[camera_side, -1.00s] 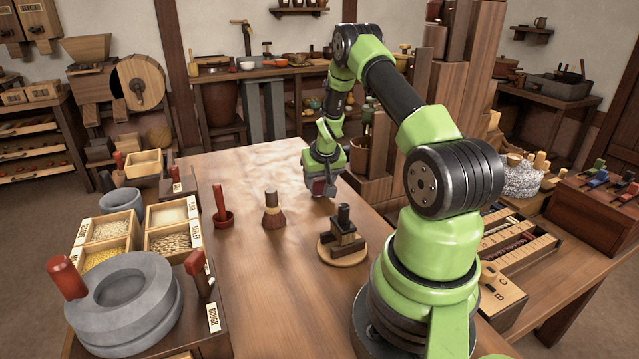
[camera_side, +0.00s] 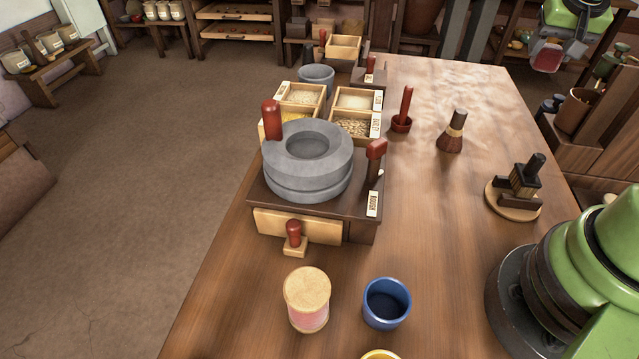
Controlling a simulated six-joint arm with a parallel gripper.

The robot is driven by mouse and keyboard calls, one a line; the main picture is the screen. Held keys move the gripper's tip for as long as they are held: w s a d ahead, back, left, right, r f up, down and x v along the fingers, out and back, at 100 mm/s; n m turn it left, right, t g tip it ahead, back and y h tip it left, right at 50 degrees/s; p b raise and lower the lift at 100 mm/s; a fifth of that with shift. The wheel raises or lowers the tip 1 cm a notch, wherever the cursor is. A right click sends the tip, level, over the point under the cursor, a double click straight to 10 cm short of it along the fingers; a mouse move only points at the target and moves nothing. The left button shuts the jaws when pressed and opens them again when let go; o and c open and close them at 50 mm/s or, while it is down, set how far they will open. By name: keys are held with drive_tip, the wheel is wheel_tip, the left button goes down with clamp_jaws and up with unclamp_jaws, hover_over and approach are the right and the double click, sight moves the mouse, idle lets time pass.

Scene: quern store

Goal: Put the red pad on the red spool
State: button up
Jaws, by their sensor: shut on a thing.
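My gripper (camera_side: 549,42) is at the top right, over the far right part of the table. It is shut on a red piece, which looks like the red pad (camera_side: 546,60); its shape is small and partly covered by the jaws. The red spool (camera_side: 308,312) stands upright at the near edge of the view, with a pale wooden top and pinkish-red winding. Its top looks bare. My gripper is far from the spool, well behind it and to the right.
A blue cup (camera_side: 386,303) stands just right of the spool, and a yellow rim (camera_side: 380,355) is cut off below. A stone quern (camera_side: 308,165) stands behind the spool. A brush (camera_side: 453,133) and a round wooden stand (camera_side: 503,207) are on the right.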

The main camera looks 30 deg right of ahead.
wheel_tip(320, 180, up, 8)
drive_tip(key=shift+w+a+f, duration=0.15)
drive_tip(key=shift+f, duration=0.05)
drive_tip(key=w+a+f+n+y, duration=0.1)
drive_tip(key=w+a+n+y, duration=0.3)
drive_tip(key=a+n, duration=0.85)
drive_tip(key=w+a+n+y, duration=0.2)
drive_tip(key=w+a+n, duration=0.35)
drive_tip(key=a, duration=1.35)
drive_tip(key=n+g, duration=0.6)
drive_tip(key=n, duration=1.3)
hover_over(303, 305)
drive_tip(key=w+d, duration=0.1)
drive_tip(key=shift+y, duration=0.4)
drive_tip(key=f, duration=1)
drive_tip(key=shift+w+d, duration=0.2)
drive_tip(key=shift+d, duration=0.05)
drive_tip(key=shift+f, duration=2.15)
